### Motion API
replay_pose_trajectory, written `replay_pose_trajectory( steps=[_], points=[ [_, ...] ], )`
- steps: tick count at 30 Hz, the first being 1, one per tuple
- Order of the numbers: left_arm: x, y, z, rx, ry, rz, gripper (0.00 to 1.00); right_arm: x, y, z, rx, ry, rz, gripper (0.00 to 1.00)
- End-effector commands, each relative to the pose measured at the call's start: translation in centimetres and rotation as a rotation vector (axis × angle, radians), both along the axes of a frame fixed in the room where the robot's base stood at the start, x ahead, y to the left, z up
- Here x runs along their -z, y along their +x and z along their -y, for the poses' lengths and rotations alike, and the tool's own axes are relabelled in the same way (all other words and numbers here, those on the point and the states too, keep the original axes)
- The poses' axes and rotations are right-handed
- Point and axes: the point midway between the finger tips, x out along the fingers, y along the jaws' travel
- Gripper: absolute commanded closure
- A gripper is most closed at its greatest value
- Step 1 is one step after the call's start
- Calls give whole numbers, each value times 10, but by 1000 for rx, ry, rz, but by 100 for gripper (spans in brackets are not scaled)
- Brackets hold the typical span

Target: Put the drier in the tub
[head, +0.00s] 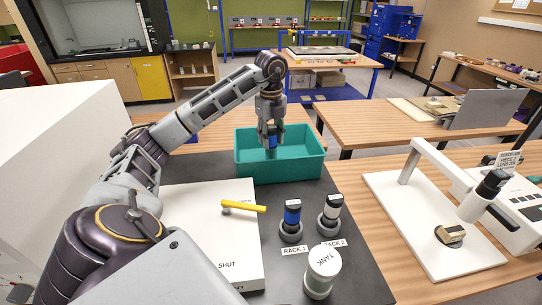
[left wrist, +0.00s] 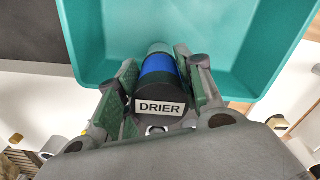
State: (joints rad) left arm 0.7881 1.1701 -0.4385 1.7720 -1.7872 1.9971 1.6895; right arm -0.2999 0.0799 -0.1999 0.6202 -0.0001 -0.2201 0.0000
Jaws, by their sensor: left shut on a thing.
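The teal tub (head: 290,172) is an open box at the back of the dark mat. My left gripper (head: 271,133) points down over it and is shut on the drier (head: 272,141), a dark cylinder with a blue band. In the left wrist view the drier (left wrist: 159,91) sits between the green-padded fingers (left wrist: 152,95), its DRIER label facing the camera. The tub (left wrist: 240,80) spreads beyond it. The drier's lower end overlaps the tub's inside; I cannot tell whether it touches the floor. My right gripper is not in view.
A blue-banded cylinder (head: 292,212) stands in Rack 1 and a white-banded one (head: 333,207) in Rack 2, in front of the tub. The tank (head: 322,270) is nearer. A white box (head: 205,220) with a yellow handle (head: 243,206) lies left. A white stand (head: 420,215) is right.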

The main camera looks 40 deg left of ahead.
Motion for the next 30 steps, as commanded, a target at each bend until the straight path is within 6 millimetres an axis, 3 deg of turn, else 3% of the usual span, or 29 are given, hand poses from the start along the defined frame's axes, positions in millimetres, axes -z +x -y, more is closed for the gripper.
replay_pose_trajectory(
  steps=[9,23,30],
  points=[
    [25,0,0,1,1,-2,100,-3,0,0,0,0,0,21],
    [29,0,0,0,0,-1,100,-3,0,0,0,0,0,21],
    [45,-1,0,0,2,-4,100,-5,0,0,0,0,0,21]
  ],
)
